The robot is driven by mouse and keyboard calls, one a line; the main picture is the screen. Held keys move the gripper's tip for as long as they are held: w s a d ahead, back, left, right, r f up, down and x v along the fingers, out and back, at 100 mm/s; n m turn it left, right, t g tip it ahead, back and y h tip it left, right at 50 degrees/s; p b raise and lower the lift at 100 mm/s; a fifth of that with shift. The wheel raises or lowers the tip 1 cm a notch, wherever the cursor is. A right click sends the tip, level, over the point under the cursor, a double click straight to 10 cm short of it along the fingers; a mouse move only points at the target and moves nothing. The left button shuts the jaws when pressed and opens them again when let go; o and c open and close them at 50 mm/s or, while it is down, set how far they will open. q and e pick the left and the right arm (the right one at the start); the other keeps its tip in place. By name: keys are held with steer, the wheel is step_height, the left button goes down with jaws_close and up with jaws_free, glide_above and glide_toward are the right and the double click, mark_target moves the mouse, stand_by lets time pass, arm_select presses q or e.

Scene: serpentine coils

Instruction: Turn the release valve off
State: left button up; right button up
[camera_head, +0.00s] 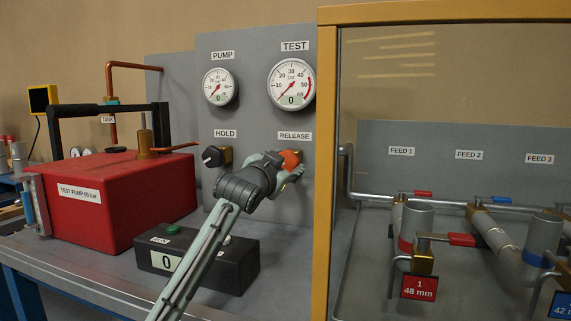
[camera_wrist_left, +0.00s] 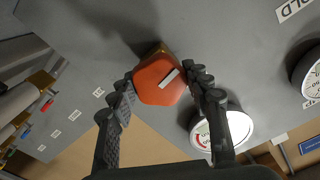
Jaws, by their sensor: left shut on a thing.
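The release valve knob (camera_head: 290,158) is orange and sits on the grey panel under the RELEASE label (camera_head: 294,135). In the left wrist view the knob (camera_wrist_left: 158,84) is an orange faceted cap with a white mark, on a brass body. My left gripper (camera_head: 287,168) is at the knob, with one finger on each side of it, shut on it. The left wrist view shows the fingers (camera_wrist_left: 162,90) on both sides of the knob. Part of the knob is hidden by the gripper in the head view. My right gripper is not in view.
The black HOLD knob (camera_head: 212,156) is just left. PUMP (camera_head: 219,87) and TEST (camera_head: 291,84) gauges are above. A yellow frame (camera_head: 326,200) stands close on the right. A red test pump (camera_head: 120,195) and black box (camera_head: 240,262) stand on the bench.

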arm_select(q)
steer(key=m, duration=0.4)
steer(key=shift+m, duration=0.4)
steer(key=m, duration=1.4)
steer(key=shift+f+m, duration=0.1)
steer(key=shift+m, duration=0.2)
steer(key=o, duration=1.2)
steer(key=shift+s, duration=0.1)
